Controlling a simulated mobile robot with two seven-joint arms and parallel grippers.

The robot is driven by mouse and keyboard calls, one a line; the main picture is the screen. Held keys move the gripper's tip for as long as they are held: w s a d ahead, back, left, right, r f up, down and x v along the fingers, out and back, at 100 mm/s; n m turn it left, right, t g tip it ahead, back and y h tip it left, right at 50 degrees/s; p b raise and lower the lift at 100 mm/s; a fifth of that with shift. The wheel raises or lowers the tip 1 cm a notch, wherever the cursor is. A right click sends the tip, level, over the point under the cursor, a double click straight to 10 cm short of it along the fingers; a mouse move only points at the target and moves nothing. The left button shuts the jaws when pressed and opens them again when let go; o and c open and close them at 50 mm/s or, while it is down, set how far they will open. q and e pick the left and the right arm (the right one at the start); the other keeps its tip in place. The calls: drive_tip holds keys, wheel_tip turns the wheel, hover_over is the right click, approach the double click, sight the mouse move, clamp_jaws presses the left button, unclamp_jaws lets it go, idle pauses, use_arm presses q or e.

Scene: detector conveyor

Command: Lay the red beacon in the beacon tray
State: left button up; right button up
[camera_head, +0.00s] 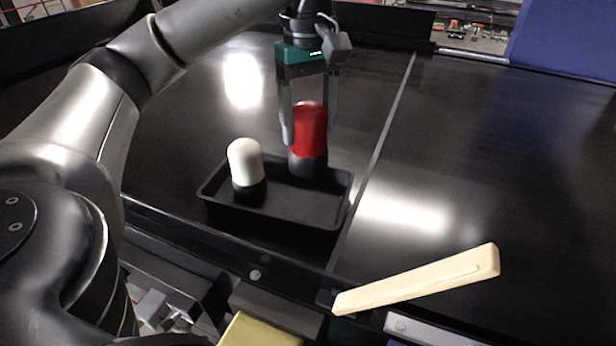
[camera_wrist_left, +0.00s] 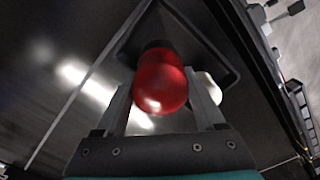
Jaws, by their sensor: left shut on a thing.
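The red beacon (camera_head: 310,128), a red dome on a black base, is upright between the fingers of my left gripper (camera_head: 309,140). The gripper points down and is shut on it. The beacon's base is over the far right part of the black beacon tray (camera_head: 275,213); I cannot tell whether it touches the tray floor. A white beacon (camera_head: 244,162) with a black base stands in the tray's left part. In the left wrist view, the red beacon (camera_wrist_left: 160,84) is between the fingers and the white beacon (camera_wrist_left: 209,90) is partly hidden behind the right finger. My right gripper is not in view.
The tray sits on a dark, shiny conveyor belt (camera_head: 440,140) with a pale seam to its right. A cream bar (camera_head: 417,280) lies at the front right, at the near edge. A blue panel (camera_head: 565,45) stands at the back right. The belt right of the tray is clear.

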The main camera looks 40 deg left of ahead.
sight(308, 168)
use_arm(q)
wheel_tip(308, 168, down, 3)
drive_tip(key=shift+f+b, duration=0.1)
drive_tip(key=shift+b, duration=0.4)
wheel_tip(308, 168, down, 6)
drive_tip(key=shift+r, duration=0.15)
drive_tip(key=shift+f, duration=0.2)
drive_tip(key=o, duration=1.6)
drive_tip(key=shift+r, duration=0.1)
